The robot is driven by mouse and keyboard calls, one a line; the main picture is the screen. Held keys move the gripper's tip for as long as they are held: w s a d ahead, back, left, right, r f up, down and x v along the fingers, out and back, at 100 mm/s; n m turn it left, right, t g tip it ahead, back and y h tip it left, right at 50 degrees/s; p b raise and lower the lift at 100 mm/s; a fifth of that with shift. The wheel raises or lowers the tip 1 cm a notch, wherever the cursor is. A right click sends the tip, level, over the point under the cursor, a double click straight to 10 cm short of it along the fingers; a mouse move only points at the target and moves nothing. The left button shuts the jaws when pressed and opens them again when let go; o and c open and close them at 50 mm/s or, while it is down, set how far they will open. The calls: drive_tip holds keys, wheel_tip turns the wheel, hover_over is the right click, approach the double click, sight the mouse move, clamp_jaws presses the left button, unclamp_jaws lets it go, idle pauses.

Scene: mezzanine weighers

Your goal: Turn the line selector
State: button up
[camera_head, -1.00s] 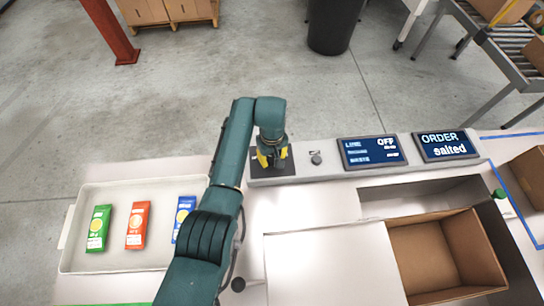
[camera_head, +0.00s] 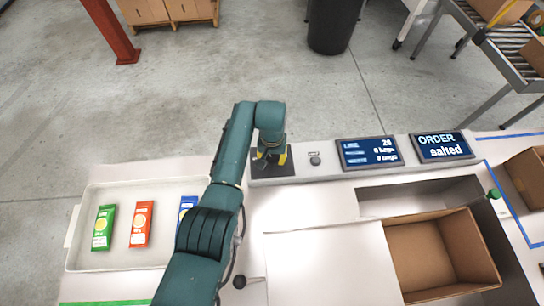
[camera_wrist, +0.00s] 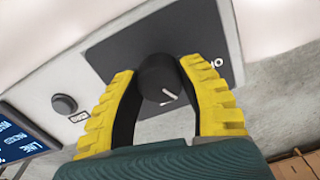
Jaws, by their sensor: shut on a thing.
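The line selector is a round black knob (camera_wrist: 160,76) with a white pointer mark, set on a dark plate (camera_wrist: 108,52) on the control console. My gripper (camera_wrist: 157,84) is shut on the knob in the wrist view, one yellow-padded finger on each side. In the head view my gripper (camera_head: 270,158) is over the dark plate at the console's left end, hiding the knob. Lettering on the plate is partly covered by the right finger. The line screen (camera_head: 368,152) is lit blue and shows a number on its top row, with bag counts below.
A small round button (camera_head: 315,160) is right of the plate. The order screen (camera_head: 441,146) reads "salted". A white tray (camera_head: 82,218) with green, orange and blue packets stands left of my arm. An open carton (camera_head: 436,218) is at right.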

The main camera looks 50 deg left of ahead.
drive_tip(key=m, duration=0.4)
drive_tip(key=shift+m, duration=0.3)
drive_tip(key=m, duration=0.4)
drive_tip(key=shift+f+m+p, duration=0.1)
drive_tip(key=shift+m+p, duration=0.2)
drive_tip(key=shift+p, duration=0.1)
drive_tip(key=m, duration=0.4)
drive_tip(key=shift+m, duration=2.1)
drive_tip(key=o, duration=1.2)
